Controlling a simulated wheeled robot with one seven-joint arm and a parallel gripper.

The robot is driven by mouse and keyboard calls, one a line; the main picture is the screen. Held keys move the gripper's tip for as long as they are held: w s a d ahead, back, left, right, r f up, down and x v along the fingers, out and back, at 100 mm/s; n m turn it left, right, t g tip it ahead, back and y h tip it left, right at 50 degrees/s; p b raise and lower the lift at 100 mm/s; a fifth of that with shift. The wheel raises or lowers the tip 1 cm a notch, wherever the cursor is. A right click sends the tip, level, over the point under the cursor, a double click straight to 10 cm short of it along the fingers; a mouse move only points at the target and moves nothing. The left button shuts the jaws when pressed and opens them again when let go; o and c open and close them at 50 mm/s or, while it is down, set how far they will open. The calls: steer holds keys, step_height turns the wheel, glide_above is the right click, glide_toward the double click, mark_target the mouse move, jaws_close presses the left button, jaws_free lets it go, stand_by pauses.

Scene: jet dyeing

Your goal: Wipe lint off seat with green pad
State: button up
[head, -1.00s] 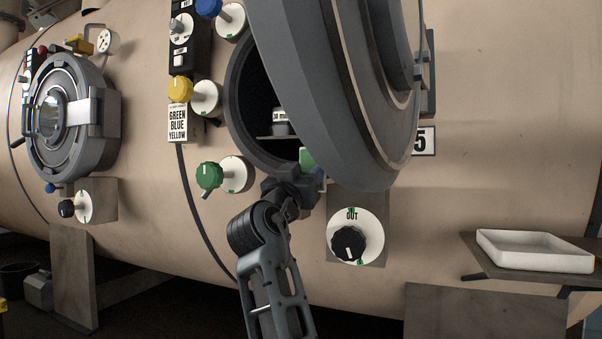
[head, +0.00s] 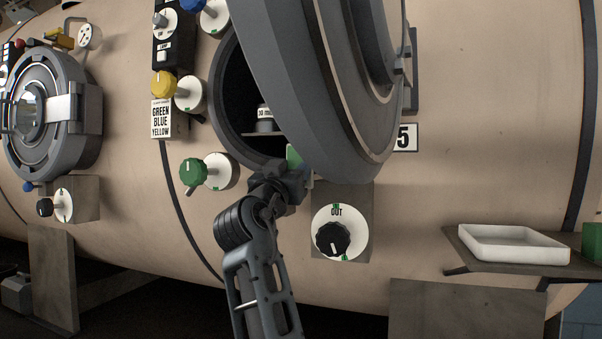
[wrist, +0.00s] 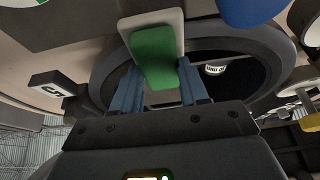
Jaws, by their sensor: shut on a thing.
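A green pad with a pale backing (wrist: 155,57) is held between the two blue fingers of my gripper (wrist: 160,90) in the wrist view. In the head view only a small green piece of the pad (head: 293,156) shows above my gripper (head: 283,180), at the lower edge of the open round port. The port's seat, a dark grey ring (head: 222,125), is partly hidden behind the swung-open door (head: 330,100). It also shows in the wrist view (wrist: 100,85) behind the pad. I cannot make out lint or tell whether the pad touches the seat.
A labelled container (head: 265,117) stands inside the port. A green knob (head: 193,172), a yellow knob (head: 163,84) and a black OUT dial (head: 333,239) surround it. A white tray (head: 513,245) sits on a shelf at right. A closed port (head: 45,115) is at left.

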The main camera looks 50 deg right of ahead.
steer(key=shift+w+a, duration=0.25)
steer(key=shift+w, duration=0.45)
steer(key=shift+w+a, duration=0.3)
steer(key=shift+w, duration=0.35)
steer(key=shift+w+a, duration=0.25)
steer(key=shift+w, duration=0.45)
steer(key=shift+s+a, duration=0.35)
steer(key=shift+a, duration=0.6)
steer(key=shift+s+a, duration=0.35)
steer(key=shift+a, duration=0.55)
steer(key=shift+s+a, duration=0.35)
steer(key=shift+a, duration=0.6)
steer(key=shift+s+a, duration=0.25)
steer(key=shift+a, duration=0.45)
steer(key=shift+s+a, duration=0.25)
steer(key=shift+a, duration=0.45)
